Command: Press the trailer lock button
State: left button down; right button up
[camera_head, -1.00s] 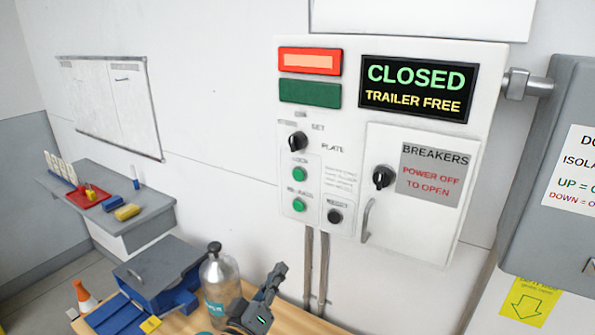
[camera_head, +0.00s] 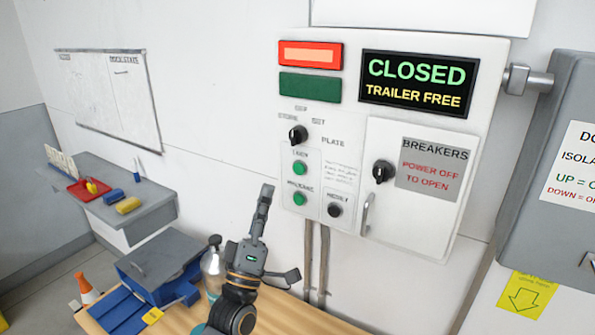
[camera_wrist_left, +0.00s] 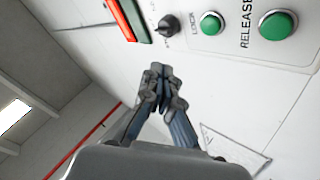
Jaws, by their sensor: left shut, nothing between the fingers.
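The white control box (camera_head: 350,225) hangs on the wall. Its upper small green button (camera_head: 300,168) is the lock button; in the left wrist view the button marked LOCK (camera_wrist_left: 211,24) is clear. The green release button (camera_head: 299,198) sits below it and shows in the left wrist view as RELEASE (camera_wrist_left: 278,25). My left gripper (camera_head: 266,190) points upward, left of and below the lock button, apart from it. Its fingers are together and empty, and their tips show in the left wrist view (camera_wrist_left: 158,70). My right gripper is not in view.
A black selector knob (camera_head: 298,134) is just above the lock button. A black button (camera_head: 334,210) is at lower right. The display (camera_head: 418,84) reads CLOSED, TRAILER FREE. A bottle (camera_head: 212,268) stands on the wooden table (camera_head: 290,312), partly behind my left arm.

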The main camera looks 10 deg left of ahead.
aim_at(299, 169)
pick_arm(q)
jog(key=shift+w+d+b, duration=0.5)
jog(key=shift+w+b, duration=0.05)
jog(key=shift+w, duration=0.65)
jog(key=shift+w+d+b, duration=0.5)
jog(key=shift+w, duration=0.75)
jog(key=shift+w+d+b, duration=0.5)
jog(key=shift+w+b, duration=0.05)
jog(key=shift+w, duration=0.65)
jog(key=shift+w+d+b, duration=0.2)
jog(key=shift+w+b, duration=0.15)
jog(key=shift+w, duration=0.05)
jog(key=shift+w+d+b, duration=0.1)
jog(key=shift+w+b, duration=0.25)
jog(key=shift+s, duration=0.1)
jog(key=shift+s+a+p, duration=0.3)
jog(key=shift+s+p, duration=0.05)
jog(key=shift+s, duration=0.35)
